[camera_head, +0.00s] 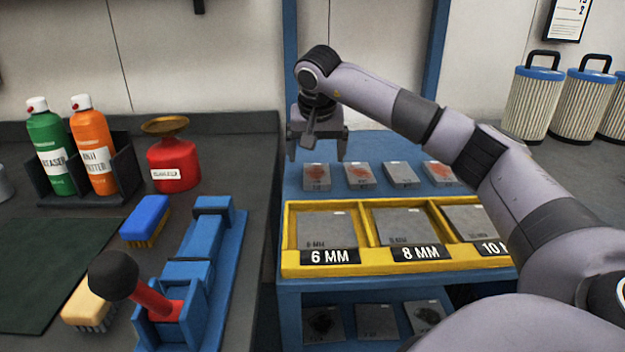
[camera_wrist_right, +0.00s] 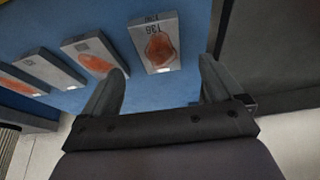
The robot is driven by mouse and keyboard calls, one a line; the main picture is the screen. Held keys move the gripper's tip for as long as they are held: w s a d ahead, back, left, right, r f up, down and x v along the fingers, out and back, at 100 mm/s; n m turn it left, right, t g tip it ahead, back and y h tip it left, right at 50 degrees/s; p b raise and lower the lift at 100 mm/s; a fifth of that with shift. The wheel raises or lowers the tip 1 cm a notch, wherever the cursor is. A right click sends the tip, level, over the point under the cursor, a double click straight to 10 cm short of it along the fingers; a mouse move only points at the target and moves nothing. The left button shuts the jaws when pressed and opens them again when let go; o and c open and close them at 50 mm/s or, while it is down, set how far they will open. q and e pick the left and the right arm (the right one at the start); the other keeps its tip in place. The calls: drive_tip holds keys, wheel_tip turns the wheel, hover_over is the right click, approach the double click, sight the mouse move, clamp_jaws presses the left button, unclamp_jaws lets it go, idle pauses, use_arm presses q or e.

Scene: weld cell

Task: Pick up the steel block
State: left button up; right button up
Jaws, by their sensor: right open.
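Several small grey steel blocks lie in a row on the blue cart top behind the yellow tray. The leftmost block (camera_head: 316,177) has a reddish patch, as does the second block (camera_head: 360,175). The third block (camera_head: 400,173) looks plain grey; the fourth block (camera_head: 438,173) is reddish. My right gripper (camera_head: 317,153) is open and empty, pointing down above and behind the leftmost block. In the right wrist view, a block with a red-orange patch (camera_wrist_right: 156,45) lies ahead of the open fingers (camera_wrist_right: 162,68), apart from them. My left gripper is not in view.
A yellow tray (camera_head: 400,266) with 6 MM, 8 MM and 10 MM compartments holding grey plates sits in front of the blocks. More blocks lie on the lower shelf. A dark bench (camera_head: 240,150) with a blue vise (camera_head: 190,262), brushes and bottles stands at left.

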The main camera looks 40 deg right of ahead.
sight(316, 173)
drive_tip(key=x, duration=0.5)
drive_tip(key=shift+f, duration=0.3)
drive_tip(key=shift+c, duration=0.3)
drive_tip(key=c, duration=1.5)
drive_tip(key=shift+r, duration=0.1)
clamp_jaws()
drive_tip(key=shift+r, duration=0.1)
